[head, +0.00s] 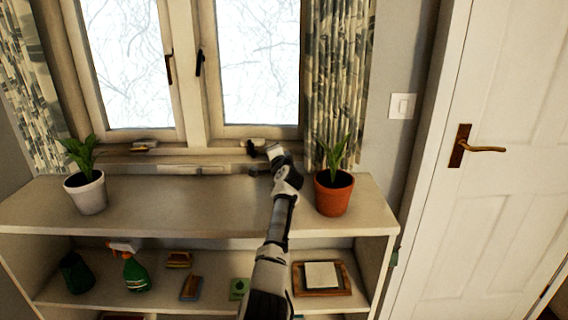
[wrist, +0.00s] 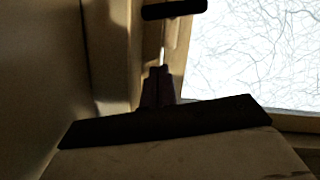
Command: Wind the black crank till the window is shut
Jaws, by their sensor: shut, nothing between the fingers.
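The window (head: 258,62) has two panes in pale frames above the shelf; I cannot tell whether a sash stands ajar. A black crank (head: 252,148) appears small at the sill below the right pane, partly hidden by my gripper. My gripper (head: 272,152) is shut and empty, at the sill just right of the crank. In the wrist view its dark fingers (wrist: 158,86) are together, pointing at a pale upright frame. A black bar (wrist: 174,9), perhaps the crank's handle, lies beyond the fingertips with a visible gap in the picture.
A potted plant in a terracotta pot (head: 334,192) stands close right of my arm. Another in a white pot (head: 86,193) stands at the left. The shelf top (head: 180,208) between is clear. A patterned curtain (head: 336,80) hangs right of the window; a door (head: 510,130) is farther right.

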